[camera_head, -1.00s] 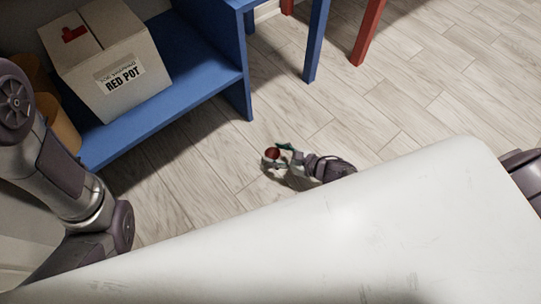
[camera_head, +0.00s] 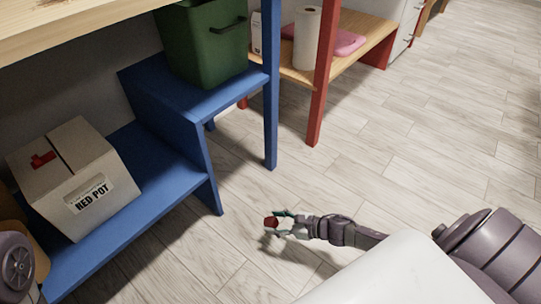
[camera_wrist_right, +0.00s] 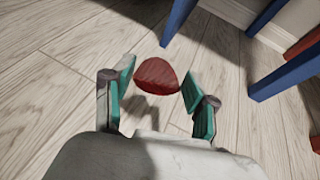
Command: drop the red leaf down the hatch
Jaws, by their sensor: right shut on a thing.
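The red leaf (camera_head: 271,221) is held at the tips of my right gripper (camera_head: 279,224), above the wood-look floor. In the right wrist view the leaf (camera_wrist_right: 157,76) sits between the two green-padded fingers of the right gripper (camera_wrist_right: 158,84), at their tips. The right gripper is shut on it. My left gripper is not in view; only part of my left arm shows at the lower left of the head view. I cannot make out a hatch in either view.
A blue shelf unit (camera_head: 180,161) stands at left, with a cardboard box (camera_head: 75,174) labelled RED POT on its lower shelf. A green bin (camera_head: 203,45) stands on its higher step. Behind is a red-legged bench (camera_head: 321,80) with a paper roll (camera_head: 307,38). The floor (camera_head: 430,150) at right is clear.

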